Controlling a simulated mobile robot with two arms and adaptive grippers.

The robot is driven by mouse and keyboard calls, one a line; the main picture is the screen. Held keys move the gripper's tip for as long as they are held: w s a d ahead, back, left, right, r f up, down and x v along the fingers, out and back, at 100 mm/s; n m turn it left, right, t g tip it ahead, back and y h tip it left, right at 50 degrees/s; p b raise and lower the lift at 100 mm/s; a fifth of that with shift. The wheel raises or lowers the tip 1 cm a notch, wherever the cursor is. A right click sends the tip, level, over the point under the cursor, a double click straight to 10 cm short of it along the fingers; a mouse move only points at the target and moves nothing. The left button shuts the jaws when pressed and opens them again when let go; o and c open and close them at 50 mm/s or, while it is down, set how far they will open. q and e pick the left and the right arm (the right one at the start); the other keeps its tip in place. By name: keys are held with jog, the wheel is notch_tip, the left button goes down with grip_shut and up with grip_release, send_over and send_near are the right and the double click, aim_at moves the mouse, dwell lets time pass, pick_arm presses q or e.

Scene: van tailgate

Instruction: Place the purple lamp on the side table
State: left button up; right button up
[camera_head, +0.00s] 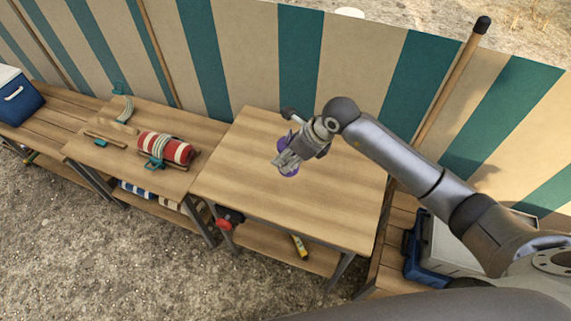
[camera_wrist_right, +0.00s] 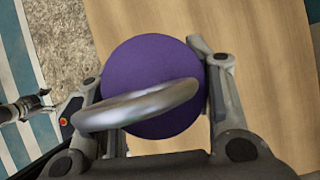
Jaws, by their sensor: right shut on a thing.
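The purple lamp (camera_wrist_right: 152,72) fills the middle of the right wrist view, with a metal ring handle (camera_wrist_right: 137,104) across its top. My right gripper (camera_wrist_right: 152,92) has a finger on each side of it and is shut on it. In the head view the purple lamp (camera_head: 288,168) is mostly hidden behind my right gripper (camera_head: 286,162), over the middle of the wooden side table (camera_head: 330,205). I cannot tell whether the lamp's bottom touches the tabletop. My left gripper is not in view.
The tabletop around the lamp is bare. A table to the left bears a red striped roll (camera_head: 166,148) and small tools. A blue cooler (camera_head: 17,96) stands at the far left. A striped windbreak (camera_head: 265,60) runs behind. A yellow item (camera_head: 299,246) lies on the lower shelf.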

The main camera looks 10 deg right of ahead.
jog(key=w+f+b, duration=0.1)
jog(key=f+b, duration=0.1)
jog(key=f, duration=0.1)
jog(key=w+f+b, duration=0.2)
jog(key=f+b, duration=0.1)
jog(key=w+f+b, duration=0.2)
jog(key=f, duration=0.1)
jog(key=shift+w+f+b, duration=0.1)
jog(key=shift+w+b, duration=0.15)
jog(key=shift+b, duration=0.1)
jog(key=shift+d, duration=0.1)
jog(key=shift+s, duration=0.1)
jog(key=o, duration=1.1)
jog(key=shift+o, duration=0.2)
